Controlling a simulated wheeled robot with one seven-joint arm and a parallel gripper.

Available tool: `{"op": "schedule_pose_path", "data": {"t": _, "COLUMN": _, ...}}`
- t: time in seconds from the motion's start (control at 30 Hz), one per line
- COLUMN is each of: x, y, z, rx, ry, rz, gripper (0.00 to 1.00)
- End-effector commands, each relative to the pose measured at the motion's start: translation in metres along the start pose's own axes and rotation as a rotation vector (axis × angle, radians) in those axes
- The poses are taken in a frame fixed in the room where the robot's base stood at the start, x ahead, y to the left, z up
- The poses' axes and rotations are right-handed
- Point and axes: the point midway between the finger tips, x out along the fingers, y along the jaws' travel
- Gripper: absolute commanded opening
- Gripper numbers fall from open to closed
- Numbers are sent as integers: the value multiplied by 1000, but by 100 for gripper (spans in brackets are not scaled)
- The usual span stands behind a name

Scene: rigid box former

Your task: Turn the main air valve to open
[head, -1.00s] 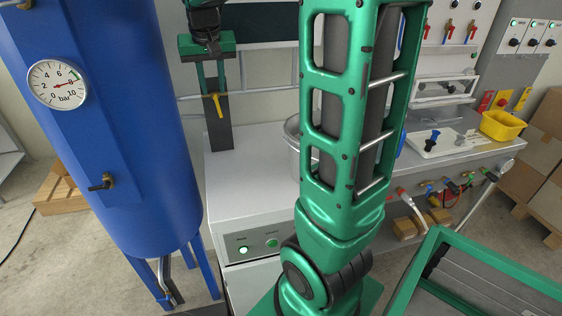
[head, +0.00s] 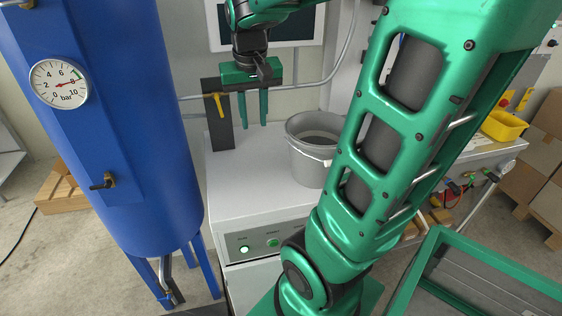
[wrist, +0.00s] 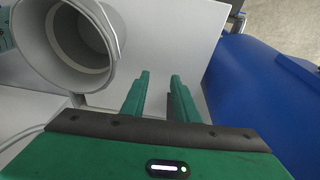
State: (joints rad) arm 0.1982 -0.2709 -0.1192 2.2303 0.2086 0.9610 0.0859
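A yellow lever valve (head: 218,104) is on a dark upright plate (head: 219,140) behind the white cabinet top, its handle roughly vertical. A second small valve with a dark handle (head: 102,182) is on the blue tank (head: 145,150). I cannot tell from labels which is the main air valve. My gripper (head: 253,124) points down over the cabinet, just right of the yellow lever and apart from it. Its two green fingers are parted with nothing between them, as the wrist view (wrist: 158,74) also shows. The yellow lever is not visible in the wrist view.
A grey bucket (head: 306,160) stands on the white cabinet (head: 235,190), right of my gripper. The tank's gauge (head: 59,84) reads about 8 bar. A pipe (head: 310,84) runs along the wall. The cabinet top in front of the plate is clear.

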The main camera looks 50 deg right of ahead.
Motion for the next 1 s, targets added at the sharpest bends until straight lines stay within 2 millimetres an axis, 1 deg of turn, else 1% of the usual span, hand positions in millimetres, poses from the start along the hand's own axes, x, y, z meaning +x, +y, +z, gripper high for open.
{"op": "schedule_pose_path", "data": {"t": 0.03, "x": 2, "y": 4, "z": 8, "rx": 0, "ry": -9, "rz": 0, "gripper": 27}}
{"op": "schedule_pose_path", "data": {"t": 0.3, "x": 12, "y": 21, "z": 50, "rx": -5, "ry": -63, "rz": -4, "gripper": 27}}
{"op": "schedule_pose_path", "data": {"t": 0.7, "x": 27, "y": 40, "z": 110, "rx": -14, "ry": -140, "rz": -19, "gripper": 27}}
{"op": "schedule_pose_path", "data": {"t": 0.83, "x": 30, "y": 44, "z": 123, "rx": -17, "ry": -156, "rz": -23, "gripper": 27}}
{"op": "schedule_pose_path", "data": {"t": 1.0, "x": 33, "y": 46, "z": 132, "rx": -19, "ry": -168, "rz": -26, "gripper": 27}}
